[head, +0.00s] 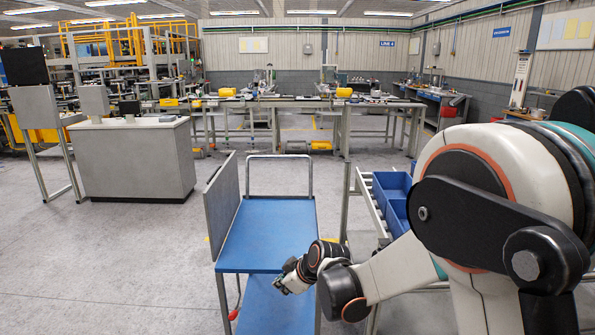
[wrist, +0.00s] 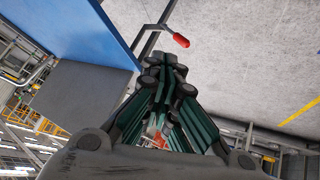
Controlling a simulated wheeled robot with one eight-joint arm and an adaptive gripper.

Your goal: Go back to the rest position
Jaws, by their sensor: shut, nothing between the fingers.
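My gripper (head: 284,275) is at the end of my arm in the head view, low at the centre. It is in front of the edge of the blue-topped cart (head: 268,234), with the cart's lower blue shelf behind it. In the wrist view my gripper (wrist: 165,62) has dark green fingers that come together at the tips. It is shut and empty. Beyond the tips are bare grey floor and a lever with a red handle (wrist: 181,40). The blue edge of the cart (wrist: 85,28) shows at the upper left of the wrist view.
The cart has a grey upright panel (head: 222,205) on its left and a metal push handle at its back. Blue bins (head: 392,195) sit on a rack right of the cart. A grey cabinet (head: 137,165) stands at left. Workbenches line the back. The floor at left is clear.

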